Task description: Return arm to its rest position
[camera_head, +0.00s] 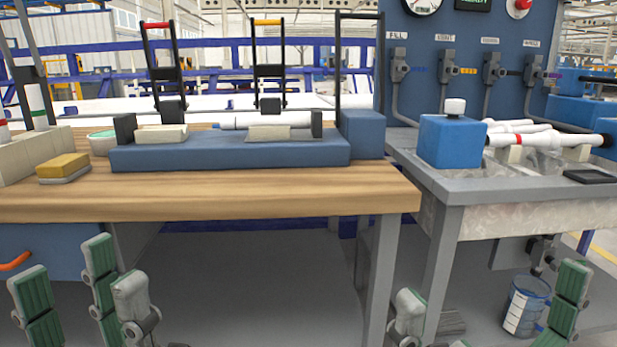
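My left gripper (82,280) is at the bottom left, in front of the wooden workbench (230,198) and below its top. Its green-padded fingers are spread apart with nothing between them. My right gripper (488,278) is at the bottom right, below the grey sink table (465,188). Its fingers are far apart, one near the table's leg and one near the right side. No held thing shows between them. The bases of both grippers are cut off by the lower edge. Neither gripper touches the bench or table in view.
A blue fixture (230,155) with a white pipe (265,119) stands on the bench. A yellow sponge (63,166) lies at its left. A blue box (450,141) and white pipes (545,140) are on the sink table. A blue bucket (526,305) stands below.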

